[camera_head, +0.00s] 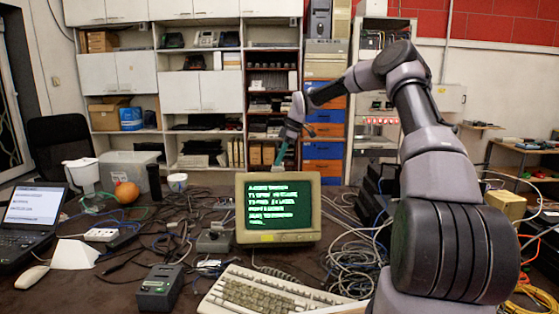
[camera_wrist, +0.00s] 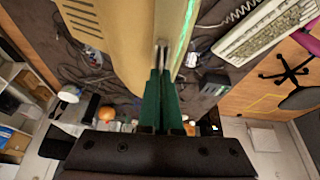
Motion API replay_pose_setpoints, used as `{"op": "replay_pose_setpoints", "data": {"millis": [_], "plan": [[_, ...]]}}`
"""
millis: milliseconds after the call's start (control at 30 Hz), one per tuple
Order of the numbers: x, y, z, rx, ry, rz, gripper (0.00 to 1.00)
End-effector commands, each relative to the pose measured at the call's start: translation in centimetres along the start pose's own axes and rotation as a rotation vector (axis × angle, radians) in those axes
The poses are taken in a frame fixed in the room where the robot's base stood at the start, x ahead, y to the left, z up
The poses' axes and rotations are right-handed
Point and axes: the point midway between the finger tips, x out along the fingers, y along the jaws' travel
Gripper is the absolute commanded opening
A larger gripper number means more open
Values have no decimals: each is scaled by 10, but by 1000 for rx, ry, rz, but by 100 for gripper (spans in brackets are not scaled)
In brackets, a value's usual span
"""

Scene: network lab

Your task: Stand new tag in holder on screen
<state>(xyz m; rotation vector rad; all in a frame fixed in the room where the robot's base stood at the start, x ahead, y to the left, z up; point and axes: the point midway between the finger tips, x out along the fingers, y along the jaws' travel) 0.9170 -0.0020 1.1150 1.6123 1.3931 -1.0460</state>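The screen is a beige CRT monitor (camera_head: 279,208) with green text, standing on the dark table. In the wrist view its casing (camera_wrist: 125,35) fills the upper middle, with a strip of green screen at the casing's right edge. My gripper (camera_head: 279,168) is pointed down at the monitor's top edge. In the wrist view its two green fingers (camera_wrist: 161,75) lie nearly parallel with a narrow gap, and small greyish pieces show at their tips against the casing. I cannot tell whether these are fingertips, the holder or a tag. No tag can be made out clearly.
A keyboard (camera_head: 260,294) lies in front of the monitor. A small dark device (camera_head: 160,288) and a white wedge (camera_head: 75,254) are to the left, near a laptop (camera_head: 30,215). Tangled cables (camera_head: 352,250) crowd the right side. A white mug (camera_head: 177,182) stands behind.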

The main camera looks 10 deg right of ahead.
Motion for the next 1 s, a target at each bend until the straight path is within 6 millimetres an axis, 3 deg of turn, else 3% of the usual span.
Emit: {"op": "replay_pose_setpoints", "data": {"millis": [467,567,867,1000], "plan": [[0,1,0,10,1,-27,0],[0,1,0,10,1,-26,35],[0,1,0,10,1,-26,36],[-10,2,0,10,0,-22,36]]}}
